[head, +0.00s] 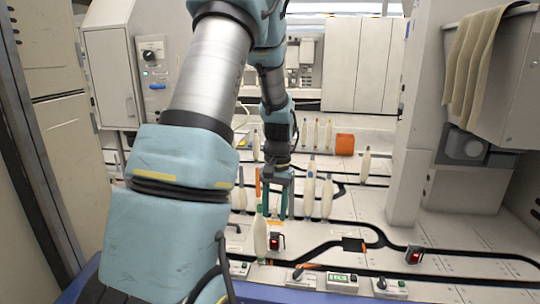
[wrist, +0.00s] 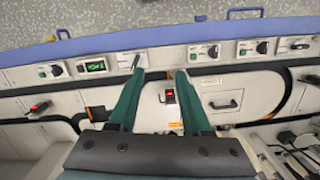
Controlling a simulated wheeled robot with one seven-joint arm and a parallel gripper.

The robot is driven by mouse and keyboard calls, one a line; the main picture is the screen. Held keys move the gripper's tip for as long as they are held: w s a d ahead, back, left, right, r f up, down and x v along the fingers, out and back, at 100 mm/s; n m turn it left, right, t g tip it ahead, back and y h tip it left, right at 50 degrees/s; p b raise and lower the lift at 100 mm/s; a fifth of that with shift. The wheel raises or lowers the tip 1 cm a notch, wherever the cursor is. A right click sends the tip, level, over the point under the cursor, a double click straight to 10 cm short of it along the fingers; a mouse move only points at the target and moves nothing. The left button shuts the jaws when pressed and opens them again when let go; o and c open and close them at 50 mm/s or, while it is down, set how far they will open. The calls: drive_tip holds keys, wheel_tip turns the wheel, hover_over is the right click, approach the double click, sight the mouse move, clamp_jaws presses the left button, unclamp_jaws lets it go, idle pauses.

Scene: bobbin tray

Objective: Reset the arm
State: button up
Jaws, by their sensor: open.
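My gripper (head: 277,213) hangs over the white work surface in the middle of the head view, teal fingers pointing down. In the wrist view my gripper (wrist: 160,74) is open, with a clear gap and nothing held between the fingers. A pale bobbin with a green top (head: 260,238) stands upright close to the gripper in the head view. More pale bobbins (head: 327,196) stand just right of the gripper. My arm hides part of the surface on the left.
A small box with a red light (head: 275,242) sits below the gripper; it also shows in the wrist view (wrist: 169,96). Switch panels (head: 341,282) line the front edge. An orange block (head: 344,145) and several thin bobbins stand farther back. A white pillar (head: 408,170) rises at right.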

drive_tip(key=s+a+r+n+t, duration=0.1)
drive_tip(key=s+a+r+n, duration=0.2)
drive_tip(key=s, duration=0.4)
drive_tip(key=s+a+r+t, duration=0.2)
drive_tip(key=s+a+r, duration=0.2)
drive_tip(key=s+a, duration=0.2)
wheel_tip(320, 180, up, 27)
drive_tip(key=p, duration=2.8)
drive_tip(key=shift+d+r+h, duration=0.2)
drive_tip(key=shift+d+h, duration=0.05)
drive_tip(key=shift+h, duration=0.15)
